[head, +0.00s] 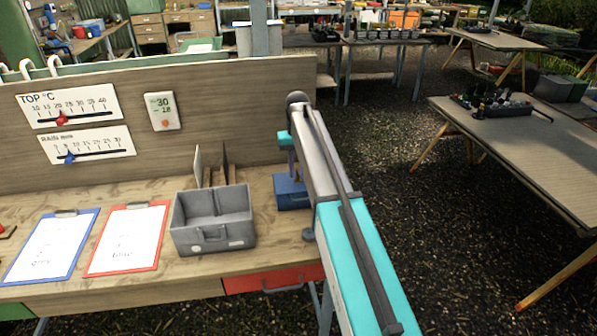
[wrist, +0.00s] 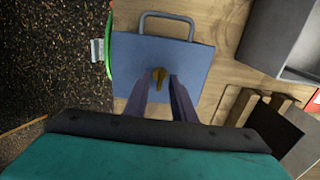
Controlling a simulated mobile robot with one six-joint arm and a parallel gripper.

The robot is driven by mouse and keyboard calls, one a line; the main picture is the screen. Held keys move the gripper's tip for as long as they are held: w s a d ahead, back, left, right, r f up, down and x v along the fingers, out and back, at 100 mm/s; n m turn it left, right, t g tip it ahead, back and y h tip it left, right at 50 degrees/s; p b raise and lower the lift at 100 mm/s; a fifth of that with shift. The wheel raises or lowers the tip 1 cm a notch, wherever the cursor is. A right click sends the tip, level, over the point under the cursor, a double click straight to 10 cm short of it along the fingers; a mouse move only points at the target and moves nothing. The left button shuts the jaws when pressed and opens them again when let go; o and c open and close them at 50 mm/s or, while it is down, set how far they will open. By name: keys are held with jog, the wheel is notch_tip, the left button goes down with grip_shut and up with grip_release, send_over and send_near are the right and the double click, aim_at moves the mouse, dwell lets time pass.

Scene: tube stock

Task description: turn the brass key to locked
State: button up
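The blue box (wrist: 190,62) has a grey handle (wrist: 167,16) and a small brass key (wrist: 159,75) near the middle of its facing side. In the head view the blue box (head: 291,193) sits at the right end of the workbench; the key cannot be made out there. My gripper (wrist: 159,84) is open in the wrist view, one finger on each side of the key with gaps between. I cannot tell how far the fingertips are from the box. In the head view my gripper (head: 292,163) is just above the box, partly hidden by my arm.
A grey bin (head: 212,240) stands left of the box, with brown upright dividers (head: 222,168) behind it. Two clipboards, one blue (head: 50,245) and one red (head: 128,240), lie further left. A wooden back panel (head: 230,100) rises behind. Gravel ground is right of the bench.

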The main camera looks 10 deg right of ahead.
grip_shut()
jog(key=shift+n, duration=0.4)
jog(key=n, duration=0.6)
jog(key=shift+n+b, duration=0.4)
jog(key=n, duration=1)
jog(key=shift+b, duration=0.3)
jog(key=shift+n, duration=0.3)
